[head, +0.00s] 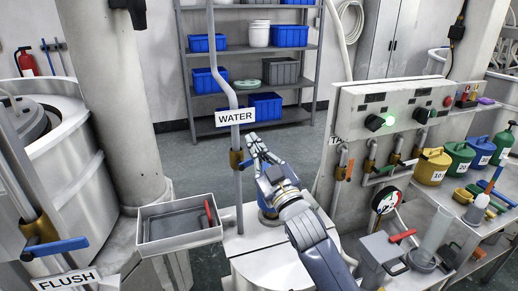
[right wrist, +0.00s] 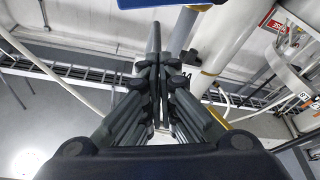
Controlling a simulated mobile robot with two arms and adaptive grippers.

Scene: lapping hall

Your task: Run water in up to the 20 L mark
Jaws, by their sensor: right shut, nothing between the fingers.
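A white WATER sign (head: 235,116) hangs on a grey upright pipe (head: 212,45). A brass valve body (head: 236,160) sits on that pipe below the sign. My right gripper (head: 256,148) is just right of the valve, its fingers closed with nothing between them. I cannot tell whether it touches the valve, and the valve's lever is not clear behind it. In the right wrist view the closed fingers (right wrist: 158,65) point up, with a blue piece (right wrist: 170,3) at the top edge. A white vessel top (head: 250,240) lies under the pipe. I see no 20 L mark. My left gripper is out of view.
A grey tray (head: 180,240) with a red-handled tool stands left of the pipe. A FLUSH sign (head: 66,281) and blue lever (head: 55,248) are at lower left. A control panel (head: 395,110) and a bench with yellow (head: 432,166) and green cans are at right.

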